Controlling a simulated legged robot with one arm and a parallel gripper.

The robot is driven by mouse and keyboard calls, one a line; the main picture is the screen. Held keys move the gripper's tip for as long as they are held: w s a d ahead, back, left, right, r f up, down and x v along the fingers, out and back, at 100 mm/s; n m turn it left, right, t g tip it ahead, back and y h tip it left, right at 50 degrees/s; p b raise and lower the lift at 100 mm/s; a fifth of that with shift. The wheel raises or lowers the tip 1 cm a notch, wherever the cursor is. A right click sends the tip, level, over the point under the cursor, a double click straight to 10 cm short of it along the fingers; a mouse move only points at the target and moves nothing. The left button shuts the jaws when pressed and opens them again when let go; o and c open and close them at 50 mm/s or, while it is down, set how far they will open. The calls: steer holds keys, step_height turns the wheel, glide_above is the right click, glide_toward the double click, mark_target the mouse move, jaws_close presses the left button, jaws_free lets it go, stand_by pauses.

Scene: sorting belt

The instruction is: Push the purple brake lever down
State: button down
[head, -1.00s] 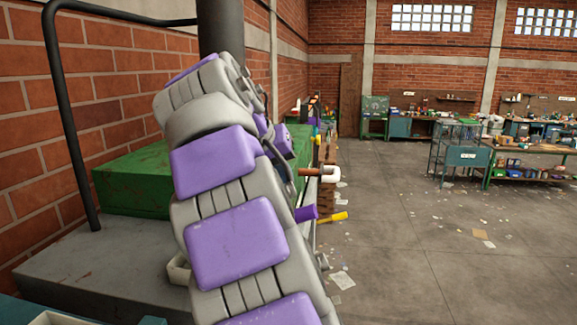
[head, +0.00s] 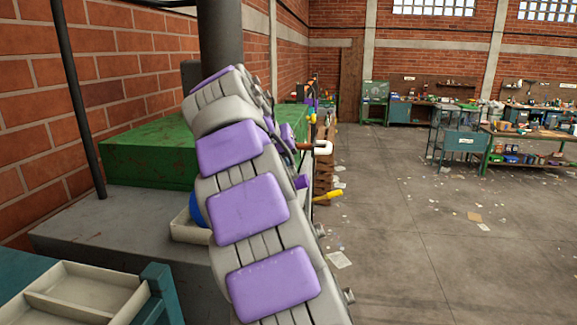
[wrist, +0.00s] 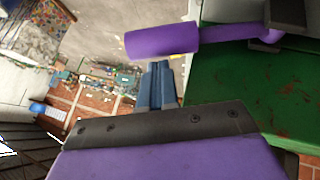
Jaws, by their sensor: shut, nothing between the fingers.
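The purple brake lever (wrist: 162,40) shows in the wrist view as a thick purple grip on a thinner purple arm that runs right to a dark mount. The grip lies roughly level across the picture. My gripper (wrist: 157,68) is shut and empty, with its blue-grey fingertips just below the grip in the picture. I cannot tell whether they touch it. In the head view a small purple end of the lever (head: 301,182) shows past the right edge of my arm. My arm hides the rest of the lever and my gripper there.
A green machine block (head: 150,150) stands on a grey base, with a dark column behind it. A yellow handle (head: 328,196) and a white handle (head: 322,147) stick out nearby. A pale divided tray (head: 85,300) is at the lower left. Open floor lies right.

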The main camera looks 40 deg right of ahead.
steer(key=shift+s+a+f+b, duration=0.1)
steer(key=shift+a+f+b, duration=0.1)
steer(key=shift+a+b, duration=0.35)
steer(key=shift+s+d+f+m+t+y+b, duration=0.3)
steer(key=shift+s+f+t+y+b, duration=0.2)
steer(key=shift+f+t+b, duration=0.2)
steer(key=f+y+b, duration=0.1)
steer(key=s+d+f+t+b, duration=0.1)
steer(key=f+b, duration=0.1)
steer(key=f+m+t+y+b, duration=0.1)
steer(key=b, duration=0.1)
steer(key=shift+s+d+f+y, duration=0.2)
steer(key=shift+d+f+y, duration=0.1)
steer(key=shift+f, duration=0.05)
steer(key=shift+s+f+m+t+y+b, duration=0.15)
steer(key=shift+f+m+t+y+b, duration=0.5)
steer(key=shift+f+t+b, duration=0.9)
steer(key=shift+f, duration=0.15)
